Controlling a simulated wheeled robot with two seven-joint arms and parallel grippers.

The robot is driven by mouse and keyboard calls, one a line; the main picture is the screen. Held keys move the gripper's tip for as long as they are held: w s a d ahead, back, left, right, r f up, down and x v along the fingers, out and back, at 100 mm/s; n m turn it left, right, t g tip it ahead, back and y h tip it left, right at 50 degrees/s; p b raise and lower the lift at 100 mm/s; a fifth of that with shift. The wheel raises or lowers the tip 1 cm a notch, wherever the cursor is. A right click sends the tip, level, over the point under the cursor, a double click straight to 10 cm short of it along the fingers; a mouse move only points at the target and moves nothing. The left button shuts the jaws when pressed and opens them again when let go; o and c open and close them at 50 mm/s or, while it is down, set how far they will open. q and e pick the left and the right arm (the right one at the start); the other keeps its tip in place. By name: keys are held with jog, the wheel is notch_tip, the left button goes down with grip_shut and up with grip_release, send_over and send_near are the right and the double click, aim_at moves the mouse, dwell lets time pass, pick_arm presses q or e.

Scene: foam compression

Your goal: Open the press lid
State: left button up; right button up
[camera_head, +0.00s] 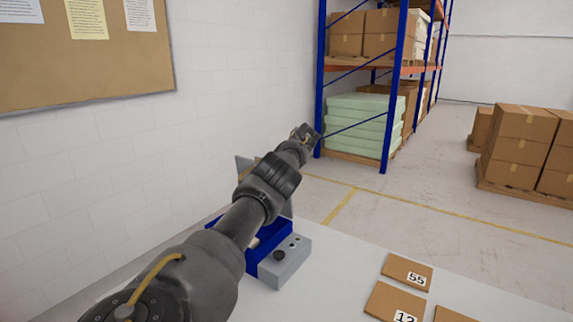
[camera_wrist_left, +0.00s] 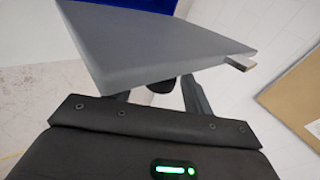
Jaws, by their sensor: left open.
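The press (camera_head: 290,262) stands on the table, a grey box with a dark knob and a blue part; my left arm covers much of it. A grey plate, which looks like its lid (camera_head: 243,166), shows raised behind my arm. In the left wrist view the lid (camera_wrist_left: 150,40) is a tilted grey slab with a small metal tab (camera_wrist_left: 240,63) at its right corner. My left gripper (camera_wrist_left: 158,90) is open at the slab's near edge, fingertips partly hidden by it. I cannot tell whether they touch. My right gripper is not in view.
Brown cardboard pieces with number labels, such as one marked 55 (camera_head: 407,271), lie on the table (camera_head: 335,285) right of the press. A white wall with a cork board (camera_head: 85,60) is close on the left. Shelving (camera_head: 318,75) and stacked boxes (camera_head: 520,145) stand farther back.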

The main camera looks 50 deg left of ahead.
pick_arm(q)
jog(key=b+v, duration=0.5)
jog(key=v, duration=0.5)
jog(key=shift+b, duration=0.4)
jog(key=shift+d+r, duration=0.1)
jog(key=shift+d, duration=0.1)
jog(key=shift+a, duration=0.1)
